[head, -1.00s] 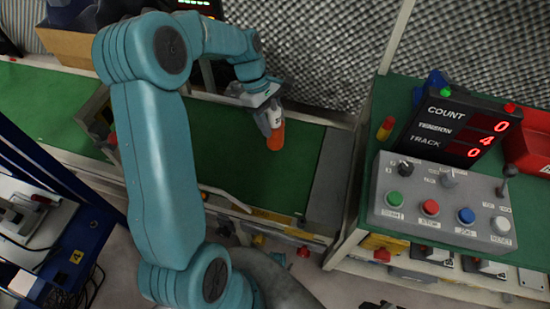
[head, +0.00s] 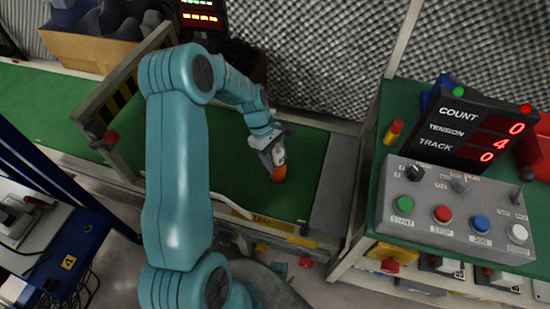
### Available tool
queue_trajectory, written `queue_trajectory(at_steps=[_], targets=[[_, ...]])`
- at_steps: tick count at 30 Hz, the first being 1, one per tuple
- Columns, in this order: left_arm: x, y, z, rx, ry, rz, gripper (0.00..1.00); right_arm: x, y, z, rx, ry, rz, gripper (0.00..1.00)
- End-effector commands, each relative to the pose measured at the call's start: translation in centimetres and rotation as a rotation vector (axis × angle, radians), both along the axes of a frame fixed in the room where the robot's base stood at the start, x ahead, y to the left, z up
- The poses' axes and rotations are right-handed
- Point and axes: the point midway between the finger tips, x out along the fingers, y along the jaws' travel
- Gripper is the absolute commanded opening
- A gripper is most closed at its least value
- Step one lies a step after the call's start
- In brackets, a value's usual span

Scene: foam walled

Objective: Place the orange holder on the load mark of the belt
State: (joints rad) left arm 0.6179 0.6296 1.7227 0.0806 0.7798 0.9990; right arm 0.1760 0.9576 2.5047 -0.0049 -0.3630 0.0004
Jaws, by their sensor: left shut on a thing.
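My left gripper (head: 273,158) points down over the green belt (head: 312,150) and is shut on the orange holder (head: 279,174). The holder is small and orange, and its upper part is hidden by the jaws. It is over the belt's right part; I cannot tell whether it touches the surface. A yellow label (head: 272,222) is on the belt's front rail, its lettering too small to read surely. I cannot make out a load mark on the belt surface; my arm hides part of it. My right gripper is not in view.
A grey control panel (head: 455,211) with coloured buttons and a count display (head: 471,135) stand on the right bench. A barrier frame with black-yellow stripes (head: 118,95) crosses the belt at left. A cardboard box (head: 90,50) is behind. The belt right of the holder is clear.

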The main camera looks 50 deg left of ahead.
Motion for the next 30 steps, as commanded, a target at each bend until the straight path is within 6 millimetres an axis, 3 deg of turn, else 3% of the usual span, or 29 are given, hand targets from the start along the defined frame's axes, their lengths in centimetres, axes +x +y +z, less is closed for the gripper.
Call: queue_trajectory(at_steps=[5, 6, 8, 16, 20, 30], targets=[[0.0, 0.0, -0.2, 0.000, 0.000, 0.000, 0.00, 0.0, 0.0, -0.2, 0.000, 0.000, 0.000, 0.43], [0.0, 0.0, -0.3, 0.000, 0.000, 0.000, 0.55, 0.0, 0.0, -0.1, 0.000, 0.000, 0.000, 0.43], [0.0, 0.0, -0.2, 0.000, 0.001, 0.000, 0.74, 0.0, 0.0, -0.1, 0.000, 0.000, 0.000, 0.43], [0.0, 0.0, -0.2, 0.000, 0.000, 0.000, 0.74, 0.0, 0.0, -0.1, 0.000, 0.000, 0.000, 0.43], [0.0, 0.3, 0.9, 0.001, -0.002, 0.001, 0.74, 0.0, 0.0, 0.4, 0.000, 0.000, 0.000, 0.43], [-0.3, 3.2, 7.9, 0.003, -0.002, 0.002, 0.74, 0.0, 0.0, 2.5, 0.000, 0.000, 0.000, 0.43]])
